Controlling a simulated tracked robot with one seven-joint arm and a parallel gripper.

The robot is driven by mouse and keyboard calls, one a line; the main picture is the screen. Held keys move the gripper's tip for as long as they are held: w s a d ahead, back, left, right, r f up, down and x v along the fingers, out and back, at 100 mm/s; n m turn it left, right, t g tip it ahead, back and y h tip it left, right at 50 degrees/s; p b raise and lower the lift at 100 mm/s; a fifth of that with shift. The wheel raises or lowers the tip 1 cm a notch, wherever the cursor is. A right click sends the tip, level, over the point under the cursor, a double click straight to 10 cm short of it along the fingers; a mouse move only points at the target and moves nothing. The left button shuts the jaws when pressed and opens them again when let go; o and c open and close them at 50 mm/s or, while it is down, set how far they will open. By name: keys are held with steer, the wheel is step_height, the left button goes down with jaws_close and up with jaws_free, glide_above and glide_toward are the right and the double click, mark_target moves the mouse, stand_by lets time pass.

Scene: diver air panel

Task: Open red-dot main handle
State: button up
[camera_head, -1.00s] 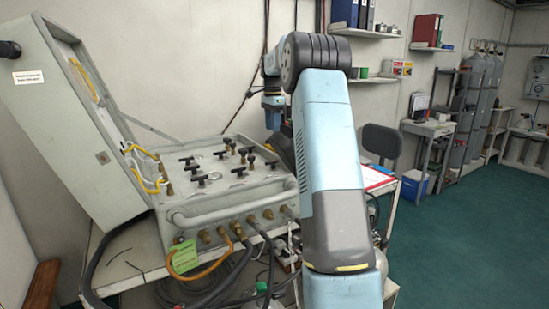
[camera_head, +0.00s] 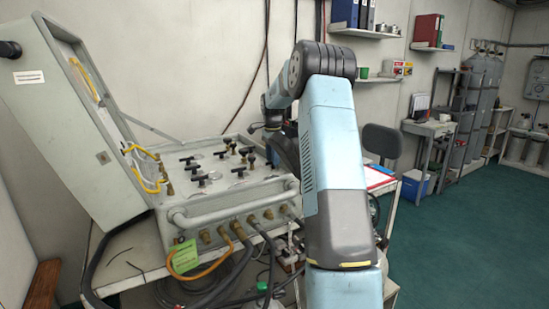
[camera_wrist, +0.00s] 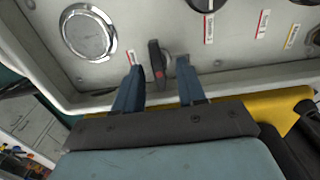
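In the wrist view, the red-dot main handle (camera_wrist: 156,60) is a black lever with a red dot on its near end, set on the pale panel (camera_wrist: 235,77). My gripper (camera_wrist: 159,70) is open, with one blue finger on each side of the handle. The handle's near end shows between the fingertips, with a gap on both sides. I cannot tell how deep the fingers reach around it. In the head view, the panel (camera_head: 235,203) lies in the open case with several black handles; my arm hides my gripper and the red dot.
A round gauge (camera_wrist: 89,32) sits left of the handle and a black knob (camera_wrist: 206,3) above right, with small labels between. The raised case lid (camera_head: 75,130) stands at the left. A carry bar (camera_head: 235,202) and hoses run along the panel's front.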

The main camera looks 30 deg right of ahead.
steer(key=shift+f, duration=0.1)
jaws_close()
steer(key=shift+d, duration=0.25)
steer(key=shift+a, duration=0.2)
